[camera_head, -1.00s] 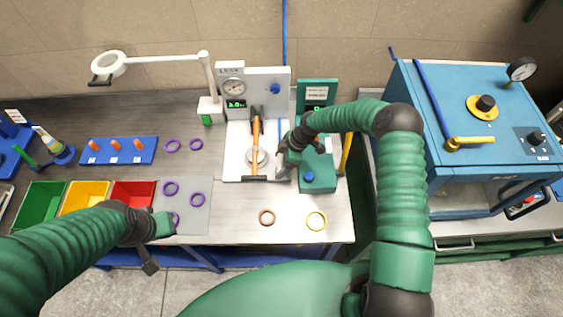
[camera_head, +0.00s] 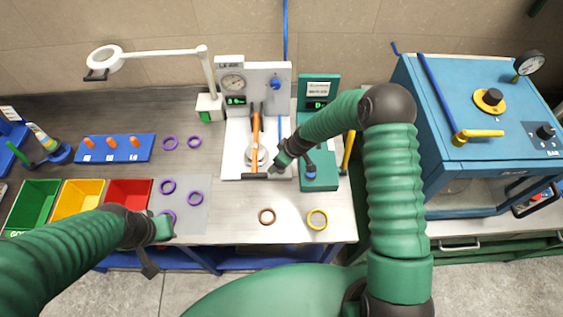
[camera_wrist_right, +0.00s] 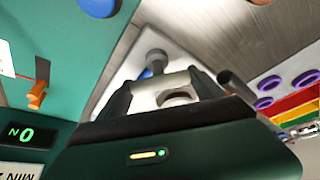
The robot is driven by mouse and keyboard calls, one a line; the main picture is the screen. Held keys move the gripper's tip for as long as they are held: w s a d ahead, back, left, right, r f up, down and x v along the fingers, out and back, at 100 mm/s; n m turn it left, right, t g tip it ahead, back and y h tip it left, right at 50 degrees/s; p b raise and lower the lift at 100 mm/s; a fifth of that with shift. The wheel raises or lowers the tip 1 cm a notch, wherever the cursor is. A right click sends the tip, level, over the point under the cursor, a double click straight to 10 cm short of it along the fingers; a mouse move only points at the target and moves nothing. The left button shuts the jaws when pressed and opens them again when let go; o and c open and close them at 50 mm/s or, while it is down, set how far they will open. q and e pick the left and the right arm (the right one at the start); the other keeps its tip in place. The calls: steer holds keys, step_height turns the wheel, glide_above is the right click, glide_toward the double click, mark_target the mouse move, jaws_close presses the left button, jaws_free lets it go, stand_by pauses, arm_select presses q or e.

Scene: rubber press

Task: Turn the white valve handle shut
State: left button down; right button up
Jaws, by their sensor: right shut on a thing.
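The press (camera_head: 265,75) has a white upright panel with a gauge, a small green display and a blue knob, above a white base plate (camera_head: 233,163). My right gripper (camera_head: 275,168) is over the right front of that plate, beside a black bar (camera_head: 254,177). In the right wrist view its two dark fingers (camera_wrist_right: 160,92) stand on either side of a small pale part (camera_wrist_right: 178,97), which they hold. Which part is the white valve handle I cannot tell for sure. My left gripper (camera_head: 150,258) hangs low at the bench's front edge, clear of the press; its opening is unclear.
An orange lever (camera_head: 256,135) stands left of my right gripper. A green tester (camera_head: 318,165) is close on its right. A blue chamber (camera_head: 430,140) stands at far right.

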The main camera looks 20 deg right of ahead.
steer(key=m, duration=0.2)
steer(key=m+h+b, duration=0.1)
steer(key=shift+w+a+m+t+b, duration=0.15)
steer(key=shift+m+t+b, duration=0.15)
steer(key=shift+m+t, duration=0.1)
steer(key=shift+r+m+h, duration=0.1)
steer(key=shift+m+h, duration=0.4)
steer(key=shift+m, duration=0.4)
steer(key=shift+m+h+b, duration=0.3)
steer(key=shift+m, duration=0.4)
steer(key=shift+r+m+h, duration=0.1)
steer(key=shift+m+h, duration=0.4)
steer(key=shift+m, duration=1)
steer(key=shift+w, duration=0.1)
steer(key=o, duration=1.4)
steer(key=shift+c, duration=0.2)
